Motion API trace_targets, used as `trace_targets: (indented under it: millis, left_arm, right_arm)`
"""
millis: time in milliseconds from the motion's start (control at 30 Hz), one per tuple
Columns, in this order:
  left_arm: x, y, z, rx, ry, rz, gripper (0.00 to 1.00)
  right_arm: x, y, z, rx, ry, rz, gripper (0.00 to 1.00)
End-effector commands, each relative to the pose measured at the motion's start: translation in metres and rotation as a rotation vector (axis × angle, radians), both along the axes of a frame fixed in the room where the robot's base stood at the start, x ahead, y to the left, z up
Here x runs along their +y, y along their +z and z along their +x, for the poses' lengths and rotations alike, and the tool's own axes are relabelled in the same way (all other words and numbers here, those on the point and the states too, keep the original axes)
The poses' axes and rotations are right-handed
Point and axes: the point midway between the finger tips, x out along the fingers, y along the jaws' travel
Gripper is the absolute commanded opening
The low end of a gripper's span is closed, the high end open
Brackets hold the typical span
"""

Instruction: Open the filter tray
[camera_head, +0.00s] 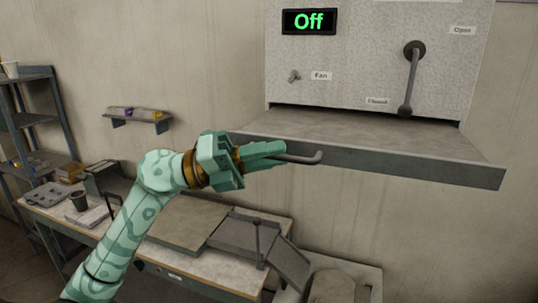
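The filter tray is most likely the wide grey slab (400,160) with a dark front edge, jutting out below the speckled wall unit. A grey bar handle (313,158) shows at its front edge; its right end curves up to the edge and its left end is hidden by my fingers. My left gripper (278,157), on a mint-green patterned arm, has its fingers around the handle's left part, one above and one below. It looks shut on the handle. My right gripper is not in view.
The wall unit (350,50) carries a display (309,21) reading "Off", a fan switch (293,77) and a lever (410,80) hanging down towards the "Closed" label. Below stand a cluttered workbench (195,265), a rack (30,122) and a small wall shelf (138,120).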

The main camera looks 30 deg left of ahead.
Motion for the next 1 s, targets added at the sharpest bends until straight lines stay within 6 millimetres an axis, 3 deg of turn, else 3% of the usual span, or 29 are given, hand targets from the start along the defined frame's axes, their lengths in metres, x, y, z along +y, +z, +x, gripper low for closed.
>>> trace_targets:
  millis: [367,700,1000]
  left_arm:
    - [0.011,-0.006,-0.006,-0.001,0.002,0.0,0.2]
    - [0.082,-0.028,-0.052,0.003,0.004,-0.001,0.2]
    - [0.128,-0.035,-0.082,0.002,0.002,0.0,0.2]
  right_arm:
    - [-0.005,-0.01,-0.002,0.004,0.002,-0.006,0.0]
    - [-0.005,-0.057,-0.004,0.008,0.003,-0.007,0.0]
    - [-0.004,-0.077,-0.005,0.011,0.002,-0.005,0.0]
